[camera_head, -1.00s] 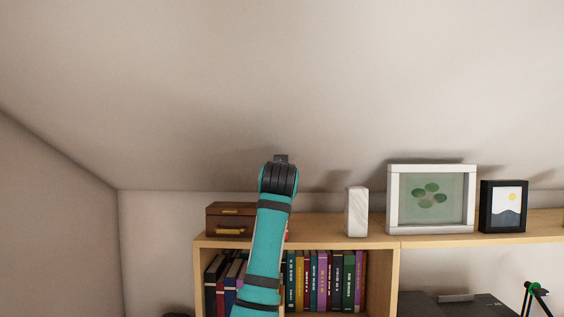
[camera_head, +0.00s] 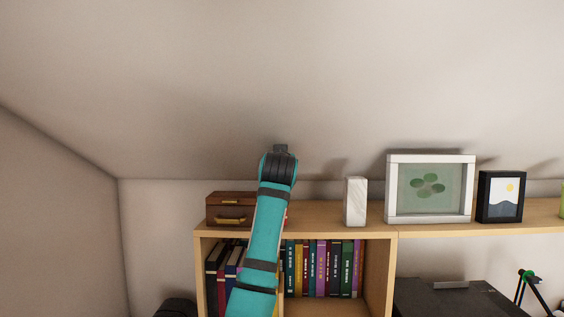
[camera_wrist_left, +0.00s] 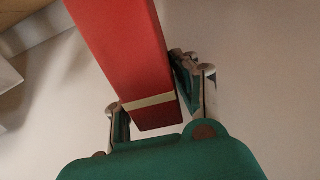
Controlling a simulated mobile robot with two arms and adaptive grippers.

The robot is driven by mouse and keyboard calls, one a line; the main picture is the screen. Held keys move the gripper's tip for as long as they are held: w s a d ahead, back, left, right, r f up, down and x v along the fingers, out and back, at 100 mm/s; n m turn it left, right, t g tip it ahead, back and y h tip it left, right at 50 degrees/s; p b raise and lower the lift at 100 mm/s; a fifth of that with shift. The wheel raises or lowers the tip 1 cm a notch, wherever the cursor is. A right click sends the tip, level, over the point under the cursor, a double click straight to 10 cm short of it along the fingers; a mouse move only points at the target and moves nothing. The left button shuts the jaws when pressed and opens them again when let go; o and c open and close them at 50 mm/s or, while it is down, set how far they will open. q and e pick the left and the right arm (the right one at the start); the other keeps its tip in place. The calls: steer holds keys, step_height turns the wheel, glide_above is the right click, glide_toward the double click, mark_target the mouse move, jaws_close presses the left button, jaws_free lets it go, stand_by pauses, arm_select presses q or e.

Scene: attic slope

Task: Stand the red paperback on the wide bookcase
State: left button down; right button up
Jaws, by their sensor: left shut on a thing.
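The red paperback (camera_wrist_left: 122,50) is between the fingers of my left gripper (camera_wrist_left: 155,98) in the left wrist view, its long red side and a pale band showing. The gripper is shut on it. In the head view my left arm rises in front of the wooden bookcase (camera_head: 379,275) and hides the fingers. A small red sliver beside the arm may be the paperback. The bookcase has a row of upright books (camera_head: 325,268) in its bay, with more books (camera_head: 221,270) left of my arm. My right gripper is not in view.
On the bookcase top stand a brown box (camera_head: 226,209), a white marbled block (camera_head: 355,201), a white-framed picture (camera_head: 430,217) and a small black-framed picture (camera_head: 500,197). The sloped ceiling (camera_head: 300,70) comes down close behind. A dark surface (camera_head: 455,297) lies lower right.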

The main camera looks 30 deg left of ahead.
arm_select(q)
steer(key=shift+f, duration=0.6)
stand_by(1.1)
steer(key=c, duration=0.9)
jaws_free()
steer(key=v, duration=1.2)
steer(key=shift+f, duration=0.1)
